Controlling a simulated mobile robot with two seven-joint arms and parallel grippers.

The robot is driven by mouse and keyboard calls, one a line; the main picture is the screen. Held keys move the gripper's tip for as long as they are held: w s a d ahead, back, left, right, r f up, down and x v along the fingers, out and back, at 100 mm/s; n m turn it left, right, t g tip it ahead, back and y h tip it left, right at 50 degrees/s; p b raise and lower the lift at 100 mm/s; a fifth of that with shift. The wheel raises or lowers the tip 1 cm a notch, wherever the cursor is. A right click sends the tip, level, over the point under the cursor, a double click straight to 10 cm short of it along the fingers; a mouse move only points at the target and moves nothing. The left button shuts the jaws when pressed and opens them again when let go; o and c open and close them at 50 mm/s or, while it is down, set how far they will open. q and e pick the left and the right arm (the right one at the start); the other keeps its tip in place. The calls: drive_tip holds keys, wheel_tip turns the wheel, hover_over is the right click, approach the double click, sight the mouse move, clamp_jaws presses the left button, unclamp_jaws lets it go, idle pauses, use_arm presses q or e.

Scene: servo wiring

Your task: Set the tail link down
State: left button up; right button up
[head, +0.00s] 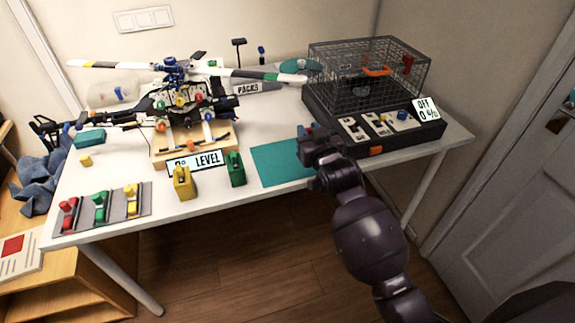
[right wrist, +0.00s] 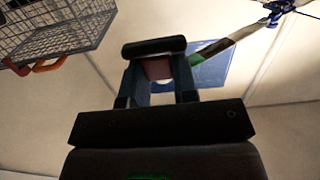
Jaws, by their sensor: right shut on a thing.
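My right gripper (head: 308,138) is over the right part of the white table, above the far right corner of the flat teal mat (head: 268,164). In the right wrist view its jaws (right wrist: 156,72) are shut on a small reddish piece (right wrist: 157,69), which I take to be the tail link. The fingers hide most of the piece, and I cannot tell whether it touches anything below. A helicopter model (head: 172,92) with a long rotor stands on a wooden base to the left. My left gripper is not in view.
A wire cage (head: 368,72) on a black box stands right of the gripper, with an "OFF 0%" sign (head: 426,109). Yellow (head: 184,183) and green (head: 235,169) blocks stand left of the mat. A grey tray (head: 118,206) holds coloured parts at front left. The mat's visible surface is clear.

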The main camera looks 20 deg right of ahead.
drive_tip(key=w+f+b, duration=0.1)
drive_tip(key=w+f, duration=0.1)
drive_tip(key=f, duration=0.1)
drive_tip(key=w+f+b, duration=0.1)
drive_tip(key=w+f, duration=0.1)
drive_tip(key=f, duration=0.1)
drive_tip(key=w+d+f+b, duration=0.1)
drive_tip(key=f, duration=0.2)
drive_tip(key=shift+w+f, duration=0.1)
drive_tip(key=shift+w, duration=0.3)
wheel_tip(320, 180, down, 4)
drive_tip(key=shift+f+b, duration=0.2)
drive_tip(key=shift+b, duration=0.65)
drive_tip(key=shift+f, duration=0.1)
drive_tip(key=o, duration=0.8)
drive_tip(key=shift+o, duration=0.4)
drive_tip(key=shift+s+r, duration=0.1)
drive_tip(key=shift+r, duration=0.1)
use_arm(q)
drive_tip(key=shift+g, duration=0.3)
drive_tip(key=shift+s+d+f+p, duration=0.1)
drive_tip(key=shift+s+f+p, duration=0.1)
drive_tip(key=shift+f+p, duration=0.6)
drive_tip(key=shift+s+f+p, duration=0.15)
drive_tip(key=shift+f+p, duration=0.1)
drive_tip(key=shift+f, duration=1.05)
use_arm(e)
drive_tip(key=s, duration=1.2)
drive_tip(key=shift+d+r, duration=0.15)
drive_tip(key=shift+r, duration=0.1)
